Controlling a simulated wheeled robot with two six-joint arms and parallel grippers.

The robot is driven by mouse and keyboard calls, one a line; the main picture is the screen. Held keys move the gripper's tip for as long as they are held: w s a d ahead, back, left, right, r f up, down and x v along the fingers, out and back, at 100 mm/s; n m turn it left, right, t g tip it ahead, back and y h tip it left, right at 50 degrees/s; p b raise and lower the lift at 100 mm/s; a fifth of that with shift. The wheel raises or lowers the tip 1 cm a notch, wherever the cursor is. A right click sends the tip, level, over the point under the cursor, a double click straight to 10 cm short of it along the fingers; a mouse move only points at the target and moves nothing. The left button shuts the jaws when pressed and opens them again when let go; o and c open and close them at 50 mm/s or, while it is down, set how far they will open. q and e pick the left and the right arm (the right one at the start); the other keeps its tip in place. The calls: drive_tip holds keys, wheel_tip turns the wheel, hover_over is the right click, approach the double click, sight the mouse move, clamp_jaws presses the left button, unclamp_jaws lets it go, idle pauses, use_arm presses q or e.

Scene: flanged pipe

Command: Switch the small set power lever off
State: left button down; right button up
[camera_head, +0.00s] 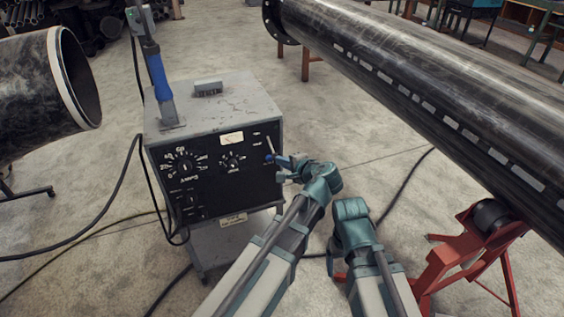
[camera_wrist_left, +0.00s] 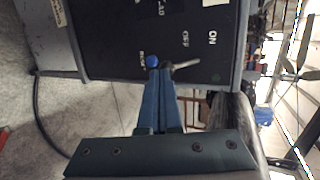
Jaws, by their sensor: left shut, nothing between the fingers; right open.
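The small set is a grey box welder (camera_head: 211,104) with a black front panel. Its power lever, a thin metal stick (camera_head: 269,144), sticks out at the panel's upper right. In the left wrist view the lever (camera_wrist_left: 187,65) leans right, beside the OFF and ON labels (camera_wrist_left: 198,38). My left gripper (camera_head: 272,158) is at the lever. In the left wrist view its blue fingers (camera_wrist_left: 160,66) are shut with nothing between them, tips close by the lever's base; contact cannot be told. My right arm's wrist shows right of the left one; its fingers are hidden.
A large black pipe (camera_head: 430,90) crosses the upper right, on a red stand (camera_head: 470,252). Another pipe end (camera_head: 40,85) is at the left. A blue-handled tool (camera_head: 158,80) stands on the welder. Cables lie on the concrete floor.

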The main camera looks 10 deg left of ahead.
drive_tip(key=shift+f, duration=0.15)
idle(0.3)
drive_tip(key=shift+r+p, duration=0.7)
drive_tip(key=shift+p, duration=0.2)
